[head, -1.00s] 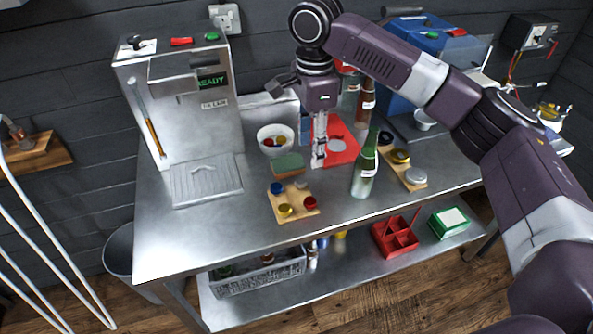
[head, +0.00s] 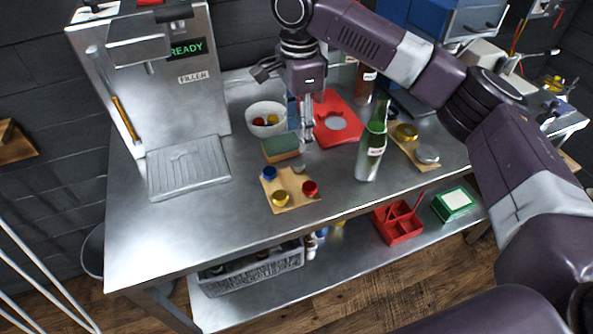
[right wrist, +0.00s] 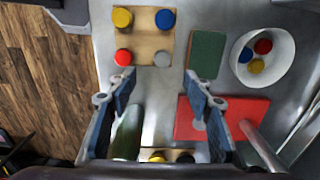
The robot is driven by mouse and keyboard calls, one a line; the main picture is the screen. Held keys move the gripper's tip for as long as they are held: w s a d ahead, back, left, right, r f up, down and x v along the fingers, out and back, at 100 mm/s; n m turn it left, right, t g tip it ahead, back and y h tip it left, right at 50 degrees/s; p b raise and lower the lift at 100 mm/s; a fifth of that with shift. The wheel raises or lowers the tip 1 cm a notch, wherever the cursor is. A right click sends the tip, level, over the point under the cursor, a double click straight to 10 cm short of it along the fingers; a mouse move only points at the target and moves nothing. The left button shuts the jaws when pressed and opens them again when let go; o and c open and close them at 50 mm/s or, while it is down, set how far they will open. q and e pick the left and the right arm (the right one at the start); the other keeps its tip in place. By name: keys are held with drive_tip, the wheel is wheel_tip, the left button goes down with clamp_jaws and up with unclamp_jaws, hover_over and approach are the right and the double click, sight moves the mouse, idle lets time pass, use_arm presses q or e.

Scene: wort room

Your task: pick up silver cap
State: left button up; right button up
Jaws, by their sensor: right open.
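A silver cap (head: 299,168) sits at the back right of a small wooden board (head: 291,201), with a blue, a yellow and a red cap. In the right wrist view the silver cap (right wrist: 162,59) is at the board's lower right corner. My right gripper (head: 307,137) points down above the bench, behind the first board. In the right wrist view the right gripper (right wrist: 158,88) is open and empty, its fingers apart, with the silver cap ahead of the fingertips. My left gripper is not in view.
A green bottle (head: 371,150) stands upright right of my gripper. A green sponge (head: 281,147), a white bowl with caps (head: 266,129) and a red mat (head: 350,127) lie close by. The filler machine (head: 150,100) stands at the left.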

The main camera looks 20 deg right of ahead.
sight(297, 162)
drive_tip(key=shift+f, duration=1.5)
drive_tip(key=f, duration=0.3)
drive_tip(key=f+p, duration=0.1)
drive_tip(key=f, duration=0.2)
drive_tip(key=shift+w, duration=0.2)
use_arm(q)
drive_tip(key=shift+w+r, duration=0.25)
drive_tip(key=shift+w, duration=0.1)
use_arm(e)
drive_tip(key=shift+c, duration=0.5)
drive_tip(key=shift+r, duration=0.1)
drive_tip(key=c, duration=0.6)
